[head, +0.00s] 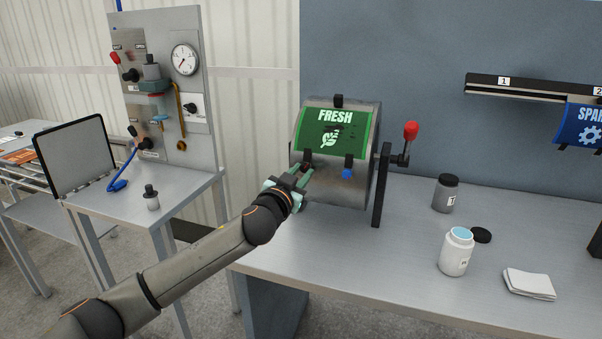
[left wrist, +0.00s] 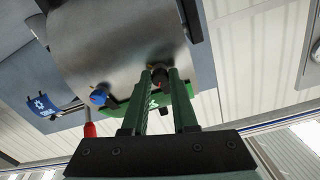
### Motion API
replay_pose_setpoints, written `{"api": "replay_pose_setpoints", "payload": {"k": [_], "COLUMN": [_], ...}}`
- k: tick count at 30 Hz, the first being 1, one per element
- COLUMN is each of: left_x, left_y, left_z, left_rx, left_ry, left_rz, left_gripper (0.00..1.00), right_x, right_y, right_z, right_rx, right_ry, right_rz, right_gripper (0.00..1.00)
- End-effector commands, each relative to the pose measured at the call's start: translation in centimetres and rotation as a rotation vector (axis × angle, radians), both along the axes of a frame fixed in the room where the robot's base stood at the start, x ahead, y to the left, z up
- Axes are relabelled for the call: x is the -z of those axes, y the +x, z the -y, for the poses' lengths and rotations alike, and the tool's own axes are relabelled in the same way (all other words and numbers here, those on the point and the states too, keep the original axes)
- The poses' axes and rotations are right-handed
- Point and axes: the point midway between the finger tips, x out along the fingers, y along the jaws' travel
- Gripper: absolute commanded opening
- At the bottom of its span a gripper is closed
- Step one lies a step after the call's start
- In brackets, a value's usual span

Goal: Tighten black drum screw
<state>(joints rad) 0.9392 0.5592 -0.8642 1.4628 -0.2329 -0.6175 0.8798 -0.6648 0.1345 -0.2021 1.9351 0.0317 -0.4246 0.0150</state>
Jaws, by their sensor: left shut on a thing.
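The grey metal drum (head: 338,193) stands on the workbench with a green FRESH plate (head: 337,128) on its face. In the left wrist view, the black drum screw (left wrist: 159,79) sits at the drum's edge between my left fingertips. My left gripper (head: 304,171) is shut on it and largely hides it in the head view. A blue screw (head: 347,174) sits to the right, apart from the gripper; it also shows in the left wrist view (left wrist: 98,95). My right gripper is in neither view.
A red-handled crank (head: 410,131) sticks out on the drum's right. On the bench (head: 330,266) are a dark jar (head: 446,194), an open white jar (head: 456,253), a black lid (head: 481,235) and a white cloth (head: 529,283). A gauge panel (head: 171,90) stands left.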

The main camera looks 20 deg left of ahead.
Motion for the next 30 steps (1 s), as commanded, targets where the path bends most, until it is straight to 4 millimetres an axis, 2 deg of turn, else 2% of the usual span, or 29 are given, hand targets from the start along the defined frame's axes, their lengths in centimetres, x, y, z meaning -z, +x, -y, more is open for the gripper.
{"api": "replay_pose_setpoints", "payload": {"k": [6, 11, 30], "left_x": [-0.3, -0.4, -0.8], "left_y": [0.0, 0.0, 0.1], "left_z": [-0.1, -0.2, -0.4], "left_rx": [0.01, 0.024, 0.093], "left_ry": [0.1, 0.226, 0.831], "left_rz": [0.001, 0.005, 0.026], "left_gripper": [0.0, 0.0, 0.0], "right_x": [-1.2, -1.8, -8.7], "right_y": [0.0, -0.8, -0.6], "right_z": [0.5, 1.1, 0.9], "right_rx": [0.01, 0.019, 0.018], "right_ry": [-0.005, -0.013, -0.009], "right_rz": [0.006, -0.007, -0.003], "right_gripper": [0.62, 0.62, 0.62]}}
